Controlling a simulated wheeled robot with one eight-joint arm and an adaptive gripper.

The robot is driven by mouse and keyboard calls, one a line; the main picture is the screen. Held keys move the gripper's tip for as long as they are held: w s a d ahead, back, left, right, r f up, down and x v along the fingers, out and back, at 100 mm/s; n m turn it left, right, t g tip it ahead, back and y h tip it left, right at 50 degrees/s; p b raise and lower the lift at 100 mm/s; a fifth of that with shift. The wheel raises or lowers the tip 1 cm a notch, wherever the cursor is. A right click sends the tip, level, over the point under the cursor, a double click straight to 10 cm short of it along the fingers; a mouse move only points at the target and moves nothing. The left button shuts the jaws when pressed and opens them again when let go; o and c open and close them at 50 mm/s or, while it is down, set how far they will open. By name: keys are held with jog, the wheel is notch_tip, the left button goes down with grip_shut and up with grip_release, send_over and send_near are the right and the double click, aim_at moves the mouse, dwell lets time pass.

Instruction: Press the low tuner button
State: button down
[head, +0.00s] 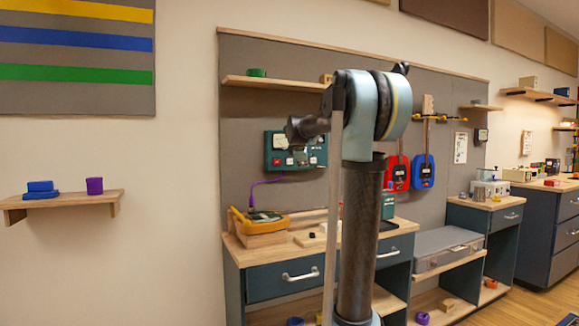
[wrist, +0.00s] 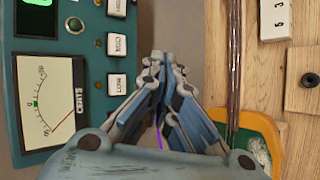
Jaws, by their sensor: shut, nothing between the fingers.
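The teal tuner (head: 281,152) is mounted on the grey wall panel, partly hidden behind my arm in the head view. In the wrist view the tuner (wrist: 60,57) fills the left side, turned sideways, with its needle meter (wrist: 50,103) marked CENTS. The white low button (wrist: 117,84), labelled LOW, is at its right edge, beside the MID button (wrist: 117,45). My gripper (wrist: 164,60) is shut and empty, its fingertips just right of the low button and apart from it in the picture. Whether they touch the panel cannot be told.
A wooden shelf (head: 275,83) is above the tuner.

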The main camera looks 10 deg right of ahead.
jog(key=w+a, duration=0.2)
jog(key=w, duration=0.5)
jog(key=shift+a, duration=0.2)
jog(key=shift+w+a, duration=0.25)
jog(key=shift+w, duration=0.5)
dwell(2.1)
jog(key=shift+s, duration=0.15)
jog(key=shift+s+d, duration=0.3)
jog(key=shift+s, duration=0.35)
jog(key=shift+s, duration=0.1)
jog(key=s, duration=0.1)
jog(key=s+d, duration=0.1)
jog(key=s, duration=0.2)
jog(key=shift+s+d, duration=0.25)
jog(key=shift+s, duration=0.05)
dwell(0.4)
dwell(0.4)
